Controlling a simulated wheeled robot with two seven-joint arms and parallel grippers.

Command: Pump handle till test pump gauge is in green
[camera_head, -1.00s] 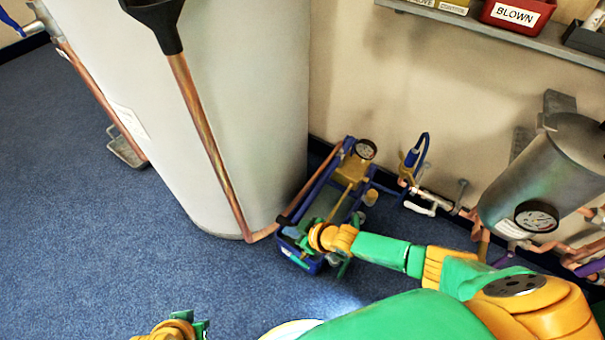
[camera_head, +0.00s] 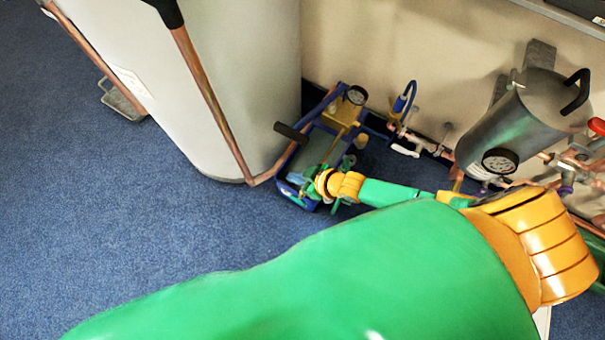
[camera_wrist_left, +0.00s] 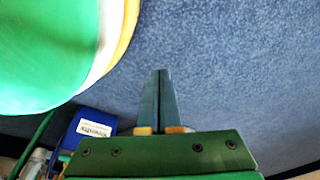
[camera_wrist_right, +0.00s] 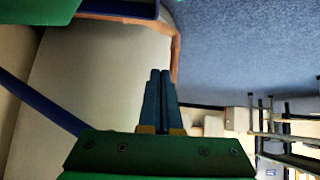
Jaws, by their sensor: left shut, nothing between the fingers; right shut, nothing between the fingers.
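The test pump has a blue frame and tray (camera_head: 284,190) and stands on the carpet beside the white cylinder. Its round black-rimmed gauge (camera_head: 356,95) is at the far end; its needle and colour zones are too small to read. The pump handle's black grip (camera_head: 290,132) sticks up to the left above the tray. My right gripper (camera_head: 318,185) is at the tray's near right end, below and apart from the grip. Its fingers are shut and empty in the right wrist view (camera_wrist_right: 158,98). My left gripper (camera_wrist_left: 160,98) is shut and empty over carpet; the head view does not show it.
The white cylinder (camera_head: 245,80) and a copper pipe (camera_head: 210,85) stand left of the pump. A grey vessel with its own gauge (camera_head: 500,161) and pipework is at the right by the wall. Carpet (camera_head: 110,220) is free at the left. My green arm covers the foreground.

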